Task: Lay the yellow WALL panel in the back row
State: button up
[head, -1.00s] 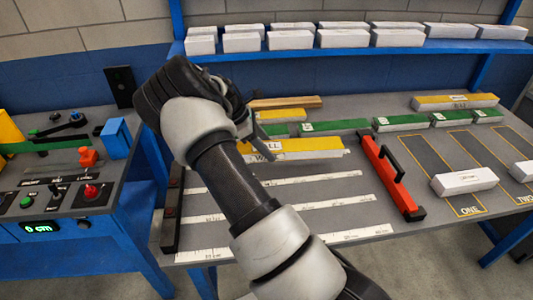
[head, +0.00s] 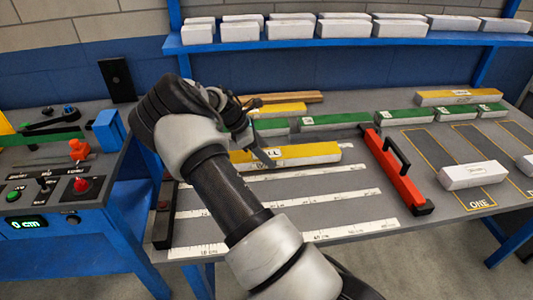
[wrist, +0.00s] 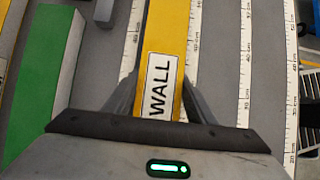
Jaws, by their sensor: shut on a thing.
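The yellow panel marked WALL (head: 312,151) lies level, left to right, in front of the green panels in the head view. My gripper (head: 262,153) is shut on it near its left part. In the wrist view, the panel (wrist: 168,35) runs away from me, with its WALL label between the two fingers of my gripper (wrist: 158,105). I cannot tell whether its underside touches the table. A row of green panels (head: 335,122) lies behind it. Another yellow panel (head: 282,110) lies farther back, partly hidden by my arm.
White ruler strips (head: 330,197) lie in front of the panel. A red bar with a black handle (head: 395,170) stands to its right. White blocks (head: 475,174) lie farther right. A blue shelf (head: 350,43) holds several white blocks. A control desk (head: 60,200) is at left.

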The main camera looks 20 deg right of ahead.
jog(key=shift+f, duration=0.45)
dwell(0.4)
jog(key=o, duration=1.3)
